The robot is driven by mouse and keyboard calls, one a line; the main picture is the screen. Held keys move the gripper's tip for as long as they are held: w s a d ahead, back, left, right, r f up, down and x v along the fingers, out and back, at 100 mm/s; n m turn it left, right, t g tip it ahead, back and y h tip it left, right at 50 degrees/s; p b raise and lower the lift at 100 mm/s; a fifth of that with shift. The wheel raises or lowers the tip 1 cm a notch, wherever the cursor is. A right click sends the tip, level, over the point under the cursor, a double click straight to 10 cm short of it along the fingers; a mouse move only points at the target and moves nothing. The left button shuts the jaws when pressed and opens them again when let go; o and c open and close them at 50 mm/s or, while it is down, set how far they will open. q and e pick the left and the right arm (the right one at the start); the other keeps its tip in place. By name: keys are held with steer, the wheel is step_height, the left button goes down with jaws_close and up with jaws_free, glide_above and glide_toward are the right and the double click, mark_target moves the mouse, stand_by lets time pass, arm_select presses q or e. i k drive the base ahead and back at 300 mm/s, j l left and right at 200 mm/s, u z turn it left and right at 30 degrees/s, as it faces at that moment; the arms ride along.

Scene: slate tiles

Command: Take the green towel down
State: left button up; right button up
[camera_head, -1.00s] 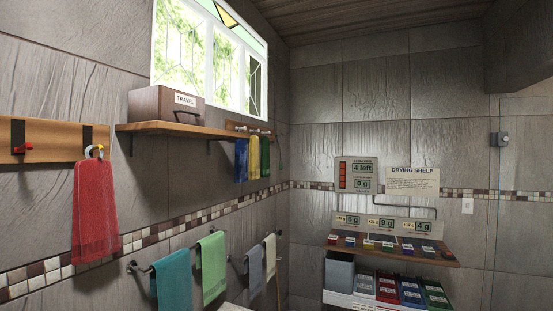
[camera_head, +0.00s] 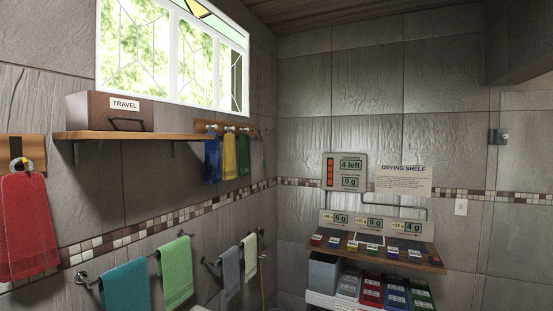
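A light green towel (camera_head: 175,271) hangs over a lower wall rail, right of a teal towel (camera_head: 125,287). A small dark green towel (camera_head: 244,153) hangs from a hook on the wooden peg board (camera_head: 204,128) under the window, right of a yellow towel (camera_head: 229,154) and a blue towel (camera_head: 212,160). Neither of my grippers is in view.
A red towel (camera_head: 28,227) hangs at the left edge. Grey (camera_head: 231,272) and cream (camera_head: 250,257) towels hang on another rail. A shelf (camera_head: 130,136) holds a TRAVEL box (camera_head: 88,112). The drying shelf (camera_head: 424,261) with bins stands at the right.

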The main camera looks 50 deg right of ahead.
mark_target(244, 159)
steer(key=l+z, duration=0.3)
steer(key=l, duration=0.3)
steer(key=l+z, duration=0.3)
steer(key=l, duration=0.3)
steer(key=i+l+z, duration=0.35)
steer(key=l, duration=0.15)
steer(key=i+l+z, duration=0.3)
steer(key=i+l, duration=0.15)
steer(key=i+l+z, duration=0.35)
steer(key=i+j, duration=0.05)
steer(key=i, duration=0.05)
